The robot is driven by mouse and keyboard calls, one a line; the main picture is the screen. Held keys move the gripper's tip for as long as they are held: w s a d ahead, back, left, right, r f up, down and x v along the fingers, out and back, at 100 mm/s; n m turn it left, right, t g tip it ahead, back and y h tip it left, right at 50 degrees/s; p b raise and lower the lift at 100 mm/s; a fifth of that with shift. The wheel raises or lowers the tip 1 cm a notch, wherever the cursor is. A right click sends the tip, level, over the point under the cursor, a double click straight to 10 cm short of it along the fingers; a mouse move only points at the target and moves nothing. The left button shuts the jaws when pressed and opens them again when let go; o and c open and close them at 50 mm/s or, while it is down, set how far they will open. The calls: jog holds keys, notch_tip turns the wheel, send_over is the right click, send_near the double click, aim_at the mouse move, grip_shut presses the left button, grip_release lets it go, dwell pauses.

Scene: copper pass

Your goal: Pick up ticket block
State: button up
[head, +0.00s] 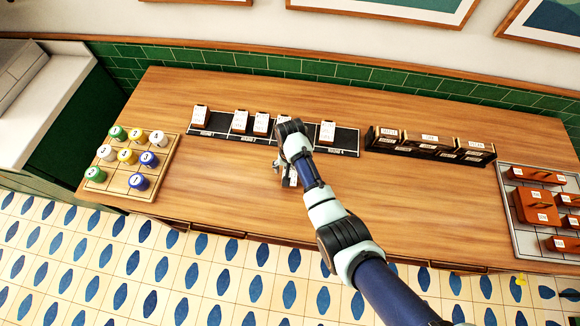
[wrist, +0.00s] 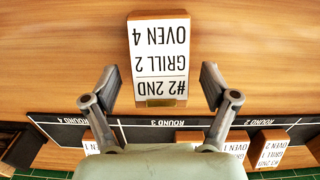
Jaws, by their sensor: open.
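A ticket block (wrist: 159,62) lies on the wooden counter, with a white face reading "#2 2ND, GRILL 2, OVEN 4", upside down in the wrist view. My gripper (wrist: 160,82) is open, with one finger on each side of the block's near end and gaps between. In the head view the block (head: 292,180) shows partly beneath my gripper (head: 281,166) and arm, which hide some of it. A black rail (head: 220,122) with round labels lies behind it; the rail (wrist: 65,130) also shows in the wrist view. Several other ticket blocks (head: 240,121) stand on the rail.
A wooden tray (head: 118,188) of numbered coloured pieces is at the left. A black rack (head: 376,140) with labelled blocks is at the right rear. A grey tray (head: 517,235) with brown labelled boxes is at far right. The counter front (head: 215,195) left of my arm is clear.

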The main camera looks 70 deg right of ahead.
jog(key=shift+f, duration=0.3)
jog(key=c, duration=1.3)
jog(key=shift+r, duration=0.1)
notch_tip(320, 180, up, 20)
jog(key=p, duration=0.6)
jog(key=shift+p, duration=0.3)
